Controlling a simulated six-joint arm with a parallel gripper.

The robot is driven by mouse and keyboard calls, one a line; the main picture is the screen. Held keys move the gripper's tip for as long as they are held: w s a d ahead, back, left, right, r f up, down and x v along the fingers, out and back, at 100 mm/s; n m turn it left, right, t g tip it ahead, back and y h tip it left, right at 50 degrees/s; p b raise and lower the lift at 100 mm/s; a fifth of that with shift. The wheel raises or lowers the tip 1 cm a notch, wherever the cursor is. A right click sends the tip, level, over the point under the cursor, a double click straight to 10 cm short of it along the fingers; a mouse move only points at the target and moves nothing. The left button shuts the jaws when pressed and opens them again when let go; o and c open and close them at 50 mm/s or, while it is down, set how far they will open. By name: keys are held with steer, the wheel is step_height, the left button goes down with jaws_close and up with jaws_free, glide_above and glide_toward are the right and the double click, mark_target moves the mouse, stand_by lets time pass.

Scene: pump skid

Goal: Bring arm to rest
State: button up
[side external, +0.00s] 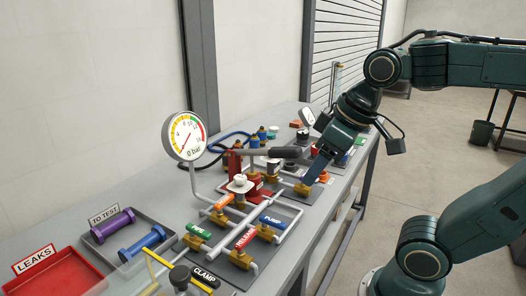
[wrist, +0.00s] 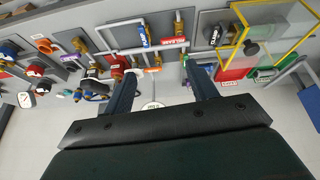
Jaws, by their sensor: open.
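My gripper (side external: 318,168) hangs from the arm above the far part of the bench, right of the pump skid, with its fingers pointing down. In the wrist view my gripper (wrist: 160,82) has its two fingers well apart with no object held between them. The skid's pipework carries an orange handle (side external: 221,202), a blue PUMP handle (side external: 272,221), a red RELEASE handle (side external: 245,238) and a green handle (side external: 199,229). The round gauge (side external: 185,137) stands upright on a thin pipe, its face marked 0 bar. Whether the fingers touch the nearby fittings is unclear.
A grey TO TEST tray (side external: 160,262) holds a purple part (side external: 113,228) and a blue part (side external: 142,246). A red LEAKS tray (side external: 62,277) lies at the near left. A yellow-edged clear guard (side external: 152,268) surrounds the CLAMP station. Open floor (side external: 385,190) lies right of the bench.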

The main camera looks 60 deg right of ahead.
steer(key=s, duration=0.1)
steer(key=s+f, duration=0.1)
steer(key=s+f+m, duration=0.1)
steer(key=shift+a+f+t, duration=0.1)
steer(key=shift+a+t, duration=0.2)
